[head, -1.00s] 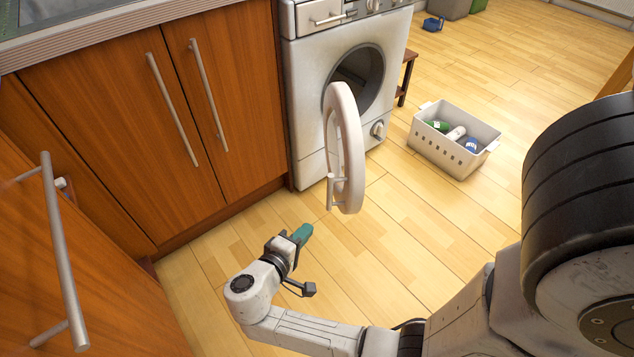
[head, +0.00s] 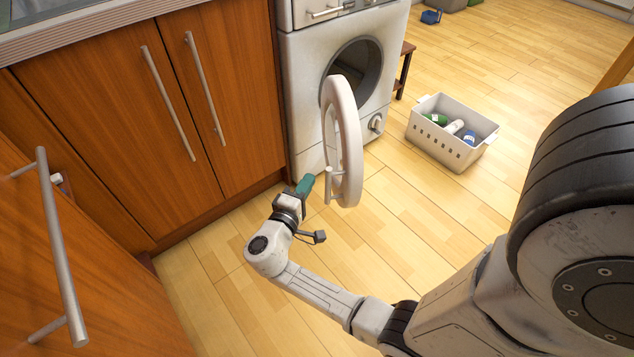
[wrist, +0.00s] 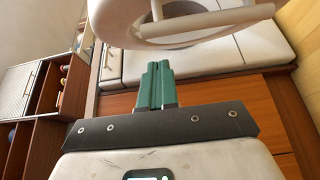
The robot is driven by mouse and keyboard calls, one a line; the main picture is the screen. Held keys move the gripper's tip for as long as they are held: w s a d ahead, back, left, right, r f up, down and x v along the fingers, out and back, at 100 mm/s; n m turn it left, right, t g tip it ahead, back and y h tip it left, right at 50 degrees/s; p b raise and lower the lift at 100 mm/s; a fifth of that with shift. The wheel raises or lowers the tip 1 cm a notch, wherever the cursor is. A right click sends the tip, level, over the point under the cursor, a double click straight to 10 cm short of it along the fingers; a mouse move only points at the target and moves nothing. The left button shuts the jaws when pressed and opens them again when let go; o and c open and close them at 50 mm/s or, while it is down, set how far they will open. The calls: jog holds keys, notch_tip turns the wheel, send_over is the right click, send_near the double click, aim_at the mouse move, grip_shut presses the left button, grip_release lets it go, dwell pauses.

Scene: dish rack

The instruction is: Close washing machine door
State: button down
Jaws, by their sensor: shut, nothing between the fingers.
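The white washing machine (head: 308,137) stands at the end of the wooden cabinets. Its round door (head: 349,140) is swung wide open toward me, and the dark drum opening (head: 357,72) shows behind it. A bar handle (head: 328,186) is on the door's left face. My gripper (head: 307,182), with teal fingers, is shut and empty, just left of the door's lower part. In the wrist view the shut fingers (wrist: 156,80) point toward the machine, with the door (wrist: 200,22) just ahead and above them. Whether they touch the door I cannot tell.
Wooden cabinets (head: 120,110) with long bar handles line the left side. A light laundry basket (head: 450,145) with bottles stands on the floor right of the machine. A small brown stool (head: 405,72) is beside the machine.

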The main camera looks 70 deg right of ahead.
jog(key=shift+s+d, duration=0.9)
jog(key=shift+s, duration=0.2)
